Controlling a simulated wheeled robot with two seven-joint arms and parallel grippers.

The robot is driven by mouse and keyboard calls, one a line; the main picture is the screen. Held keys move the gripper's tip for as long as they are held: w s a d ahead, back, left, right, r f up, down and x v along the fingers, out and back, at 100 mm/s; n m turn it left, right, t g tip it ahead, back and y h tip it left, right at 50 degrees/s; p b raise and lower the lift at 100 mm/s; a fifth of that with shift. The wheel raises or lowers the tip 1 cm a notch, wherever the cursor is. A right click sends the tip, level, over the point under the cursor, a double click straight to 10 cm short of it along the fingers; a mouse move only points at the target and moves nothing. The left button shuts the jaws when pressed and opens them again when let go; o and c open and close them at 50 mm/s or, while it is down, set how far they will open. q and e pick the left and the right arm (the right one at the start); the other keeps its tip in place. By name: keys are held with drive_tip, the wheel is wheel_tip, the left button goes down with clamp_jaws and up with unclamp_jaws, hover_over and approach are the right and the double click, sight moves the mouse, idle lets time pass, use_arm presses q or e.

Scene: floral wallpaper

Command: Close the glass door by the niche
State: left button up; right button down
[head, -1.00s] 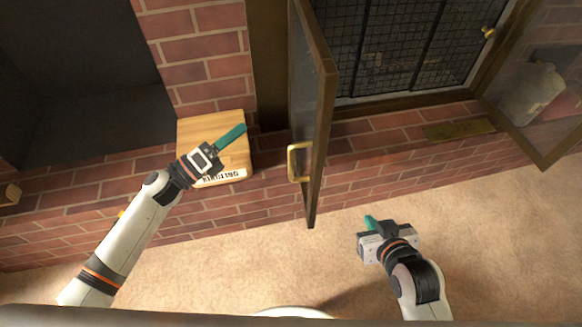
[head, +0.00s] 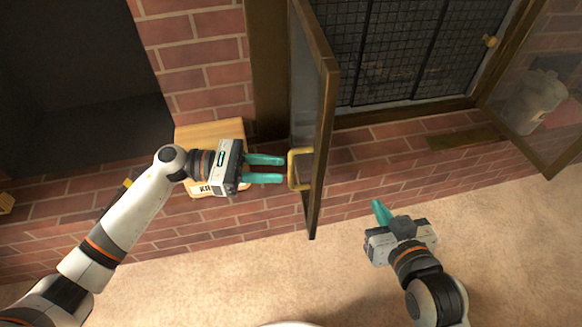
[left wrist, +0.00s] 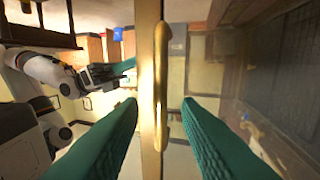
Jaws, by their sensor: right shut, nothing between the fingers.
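The glass door (head: 327,130) nearest the dark niche (head: 80,90) stands open, swung out from the fireplace frame. Its brass handle (head: 297,168) is on the side facing my left gripper. My left gripper (head: 283,169) is open, its two green fingers pointing right, with the tips just short of the handle. In the left wrist view the handle (left wrist: 162,85) stands upright between the spread fingers, on the door's edge (left wrist: 149,30); I see no contact. My right gripper (head: 378,210) is shut and empty, low over the carpet to the right of the door.
A second glass door (head: 535,100) stands open at the right, with a pale pot seen through it. A black mesh screen (head: 385,50) fills the fireplace opening. A wooden box (head: 205,133) sits on the brick ledge (head: 390,165) behind my left gripper. The carpet (head: 220,290) in front is clear.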

sight(291, 187)
use_arm(q)
drive_tip(key=shift+d, duration=2.3)
drive_tip(key=shift+s, duration=0.1)
drive_tip(key=shift+c, duration=0.2)
clamp_jaws()
